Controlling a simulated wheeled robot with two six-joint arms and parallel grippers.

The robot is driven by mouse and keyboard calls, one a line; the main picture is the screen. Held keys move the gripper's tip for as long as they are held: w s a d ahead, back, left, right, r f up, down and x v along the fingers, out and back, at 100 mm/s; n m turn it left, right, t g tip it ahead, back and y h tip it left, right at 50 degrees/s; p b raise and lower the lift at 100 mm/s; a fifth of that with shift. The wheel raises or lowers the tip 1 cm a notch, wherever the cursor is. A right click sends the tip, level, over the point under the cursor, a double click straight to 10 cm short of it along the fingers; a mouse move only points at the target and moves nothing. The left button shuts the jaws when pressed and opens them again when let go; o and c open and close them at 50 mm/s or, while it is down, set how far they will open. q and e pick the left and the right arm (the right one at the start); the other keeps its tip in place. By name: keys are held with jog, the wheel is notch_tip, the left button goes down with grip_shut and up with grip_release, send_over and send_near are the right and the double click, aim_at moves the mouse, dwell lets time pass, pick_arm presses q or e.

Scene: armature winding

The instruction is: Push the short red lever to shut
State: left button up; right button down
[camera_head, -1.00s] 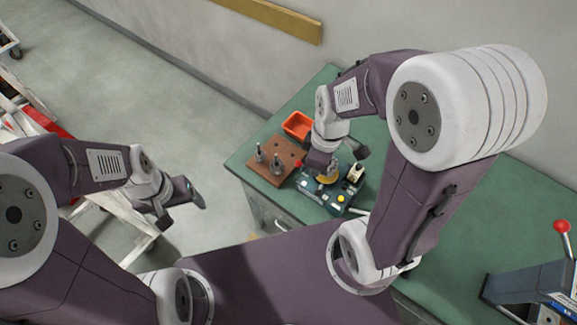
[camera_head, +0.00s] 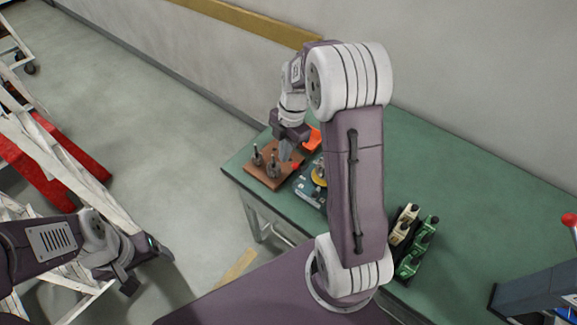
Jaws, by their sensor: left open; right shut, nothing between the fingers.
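The small dark-blue winding machine (camera_head: 308,194) stands on the green table, with a yellow disc (camera_head: 318,176) on top. A small red lever tip (camera_head: 295,166) shows at its back left corner. My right gripper (camera_head: 286,153) is shut and empty, pointing down just above and beside that red tip. I cannot tell whether they touch. My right arm hides the machine's right side. My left gripper (camera_head: 147,270) is open and empty, off the table at lower left.
A brown board (camera_head: 262,178) with metal armatures lies left of the machine. An orange bin (camera_head: 312,139) stands behind. A rack of green and cream parts (camera_head: 411,240) is right of my arm. A blue-grey device (camera_head: 528,290) with a red-ball handle (camera_head: 569,219) stands far right.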

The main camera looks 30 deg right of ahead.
aim_at(299, 168)
notch_tip(299, 168, down, 9)
jog(key=d+p, duration=0.1)
jog(key=d, duration=0.1)
jog(key=shift+w+d, duration=0.15)
jog(key=shift+w, duration=0.25)
dwell(0.3)
